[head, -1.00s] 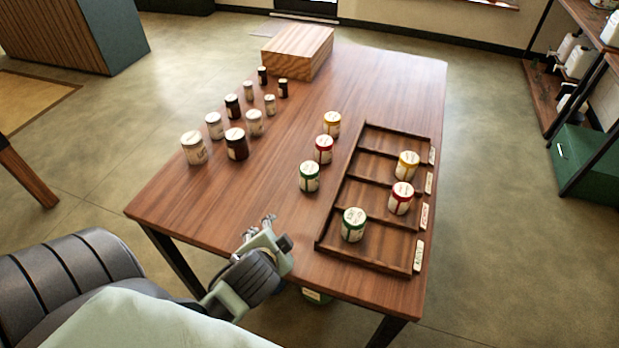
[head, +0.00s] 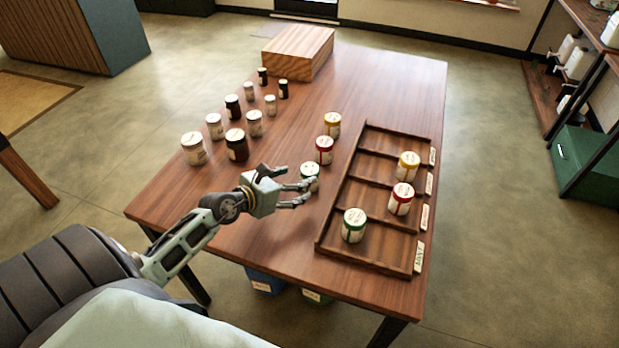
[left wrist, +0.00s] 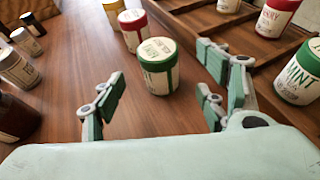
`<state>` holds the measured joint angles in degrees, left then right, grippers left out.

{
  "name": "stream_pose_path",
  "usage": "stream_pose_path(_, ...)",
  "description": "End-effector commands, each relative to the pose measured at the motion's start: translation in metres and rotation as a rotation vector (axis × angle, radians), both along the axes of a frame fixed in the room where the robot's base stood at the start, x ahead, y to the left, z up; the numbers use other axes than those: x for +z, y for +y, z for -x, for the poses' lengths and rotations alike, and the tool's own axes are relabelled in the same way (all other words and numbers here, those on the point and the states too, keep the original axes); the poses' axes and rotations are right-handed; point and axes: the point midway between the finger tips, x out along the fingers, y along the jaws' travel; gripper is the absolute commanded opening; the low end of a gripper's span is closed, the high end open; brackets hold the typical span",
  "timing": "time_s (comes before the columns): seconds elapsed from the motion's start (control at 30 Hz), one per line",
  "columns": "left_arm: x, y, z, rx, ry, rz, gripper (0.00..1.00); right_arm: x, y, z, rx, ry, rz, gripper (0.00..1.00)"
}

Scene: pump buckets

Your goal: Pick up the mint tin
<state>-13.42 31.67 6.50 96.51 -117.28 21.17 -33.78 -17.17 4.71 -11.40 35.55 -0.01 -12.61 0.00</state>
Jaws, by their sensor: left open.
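A mint tin with a green lid (left wrist: 158,70) stands upright on the table, left of the divided tray. In the head view its green lid (head: 309,169) shows just past my left gripper's fingers, which hide its lower part. My left gripper (head: 291,186) is open, low over the table, with nothing between its fingers. In the left wrist view the fingers (left wrist: 160,105) are spread apart and the tin stands just beyond, between their lines. A second green-lidded mint tin (head: 353,225) stands in the tray's nearest compartment. My right gripper is not in view.
The wooden tray (head: 325,240) lies to the right. A red-lidded tin (head: 324,150) and a yellow-lidded tin (head: 332,124) stand behind the mint tin. Several jars (head: 194,149) stand at the left. A wooden box (head: 298,52) is at the back.

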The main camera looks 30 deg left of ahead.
Motion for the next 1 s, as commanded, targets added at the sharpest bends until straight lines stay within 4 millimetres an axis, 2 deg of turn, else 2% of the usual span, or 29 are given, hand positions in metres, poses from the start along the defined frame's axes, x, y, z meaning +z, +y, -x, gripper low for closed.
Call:
stream_pose_path(0.6, -0.027, -0.009, -0.066, -0.001, -0.001, 0.001, 0.67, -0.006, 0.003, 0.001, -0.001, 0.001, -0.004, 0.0)
stream_pose_path(0.87, -0.028, -0.009, -0.069, -0.001, 0.0, 0.001, 0.67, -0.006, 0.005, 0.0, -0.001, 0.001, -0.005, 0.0)
stream_pose_path(1.0, -0.028, -0.009, -0.068, -0.001, 0.0, 0.001, 0.56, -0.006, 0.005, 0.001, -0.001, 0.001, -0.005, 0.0)
